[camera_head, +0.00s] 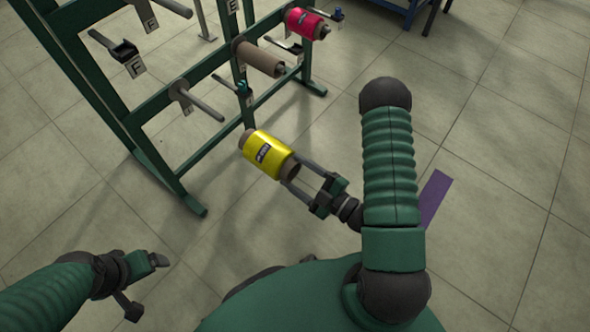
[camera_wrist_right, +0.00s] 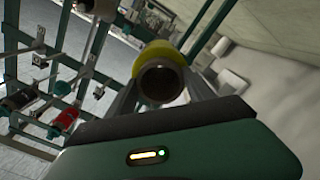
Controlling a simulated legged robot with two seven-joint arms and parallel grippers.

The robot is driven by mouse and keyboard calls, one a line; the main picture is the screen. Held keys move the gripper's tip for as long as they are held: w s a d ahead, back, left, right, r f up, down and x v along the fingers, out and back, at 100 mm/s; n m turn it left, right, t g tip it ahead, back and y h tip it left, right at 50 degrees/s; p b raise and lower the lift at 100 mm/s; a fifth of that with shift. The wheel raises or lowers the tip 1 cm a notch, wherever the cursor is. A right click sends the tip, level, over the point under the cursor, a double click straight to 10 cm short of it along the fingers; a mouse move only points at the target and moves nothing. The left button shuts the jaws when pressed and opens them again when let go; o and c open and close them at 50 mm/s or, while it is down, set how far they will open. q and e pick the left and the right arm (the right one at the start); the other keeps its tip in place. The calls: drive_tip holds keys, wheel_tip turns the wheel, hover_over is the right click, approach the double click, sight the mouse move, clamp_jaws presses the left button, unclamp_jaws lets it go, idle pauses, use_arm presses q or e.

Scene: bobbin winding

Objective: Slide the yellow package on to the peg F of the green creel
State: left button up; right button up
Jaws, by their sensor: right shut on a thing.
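The yellow package (camera_head: 266,152) has a brown tube core and a dark label. My right gripper (camera_head: 294,172) is shut on the near end of its core and holds it in the air, in front of the creel. In the right wrist view the package (camera_wrist_right: 172,52) shows end-on, its hollow core facing the camera. The green creel (camera_head: 160,107) stands at the upper left. My left gripper (camera_head: 146,284) is open and empty.
On the creel, a red package (camera_head: 303,23) and a bare brown tube (camera_head: 261,59) fill pegs to the right. Another bare peg (camera_head: 172,8) is at the top. A blue table (camera_head: 400,8) stands at the back. The tiled floor between my arms is clear.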

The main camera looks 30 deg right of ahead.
wheel_tip(320, 180, up, 33)
drive_tip(key=p, duration=3.2)
drive_tip(key=shift+w, duration=0.1)
drive_tip(key=x, duration=0.6)
drive_tip(key=shift+w+a+p, duration=0.15)
drive_tip(key=shift+w+p, duration=0.25)
drive_tip(key=shift+p, duration=0.05)
